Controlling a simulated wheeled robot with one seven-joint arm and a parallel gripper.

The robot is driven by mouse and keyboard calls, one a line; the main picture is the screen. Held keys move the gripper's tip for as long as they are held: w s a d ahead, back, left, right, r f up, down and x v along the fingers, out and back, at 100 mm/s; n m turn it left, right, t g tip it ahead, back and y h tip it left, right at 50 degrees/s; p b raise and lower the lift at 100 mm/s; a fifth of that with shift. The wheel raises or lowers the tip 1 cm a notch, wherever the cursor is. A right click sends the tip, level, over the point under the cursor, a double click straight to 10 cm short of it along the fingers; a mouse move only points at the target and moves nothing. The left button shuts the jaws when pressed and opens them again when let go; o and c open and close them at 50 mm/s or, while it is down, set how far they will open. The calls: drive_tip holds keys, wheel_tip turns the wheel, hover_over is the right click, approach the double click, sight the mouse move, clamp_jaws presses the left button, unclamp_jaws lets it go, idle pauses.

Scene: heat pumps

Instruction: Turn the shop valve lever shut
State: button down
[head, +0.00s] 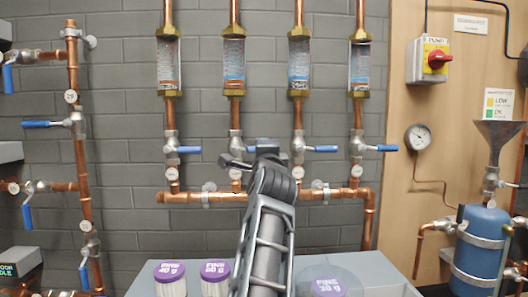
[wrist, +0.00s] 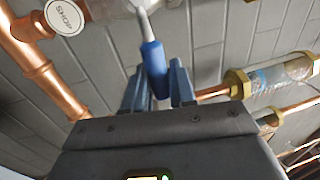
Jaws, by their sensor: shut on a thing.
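The blue valve lever (wrist: 153,62) stands between the two fingers of my gripper (wrist: 158,88) in the wrist view, and the fingers are shut on it. The lever's pale metal stem runs up to a silver valve body (wrist: 135,5) at the picture's top edge. A round white tag (wrist: 67,15) with upside-down lettering sits on the copper pipe nearby; its word is hard to read. In the head view my gripper (head: 250,155) is at the second valve from the left in the row of four, and my arm hides most of that lever.
Neighbouring blue levers stand sideways to the left (head: 187,150) and right (head: 320,149). Glass sight tubes (head: 234,62) hang above the valves. A copper header pipe (head: 190,197) runs below. A grey bench (head: 385,285) with purple-lidded tubs (head: 169,272) stands in front.

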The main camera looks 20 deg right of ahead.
drive_tip(key=shift+f, duration=0.25)
drive_tip(key=c, duration=1.1)
unclamp_jaws()
drive_tip(key=shift+r, duration=0.1)
drive_tip(key=v, duration=0.7)
drive_tip(key=shift+s+a, duration=0.15)
drive_tip(key=shift+s, duration=0.25)
